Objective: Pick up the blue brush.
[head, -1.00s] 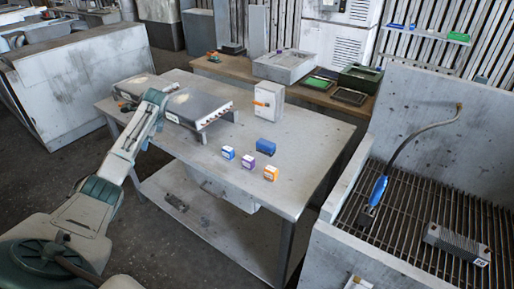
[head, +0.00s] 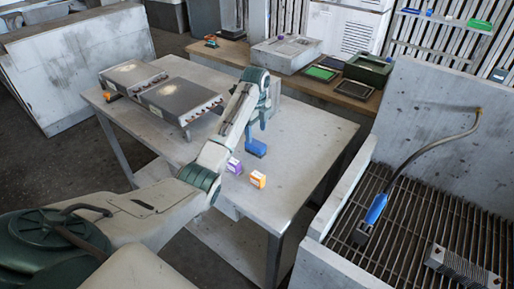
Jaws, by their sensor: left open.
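A small dark-blue block-like thing (head: 256,148) lies on the grey metal table; I cannot make out bristles on it. My left gripper (head: 257,129) points down right above it, open; at this size I cannot tell whether the fingers touch it. A blue-handled tool (head: 376,209) on a bent grey hose rests over the grate of the wash basin at right, away from the gripper. I cannot tell for sure which of these blue things is the brush. My right gripper is out of view.
A purple-and-white box (head: 234,165) and an orange-and-white box (head: 258,180) stand near the gripper. A flat metal unit (head: 178,101) is at the table's left. The basin grate (head: 410,215) holds a ribbed grey block (head: 461,268). The table's right side is clear.

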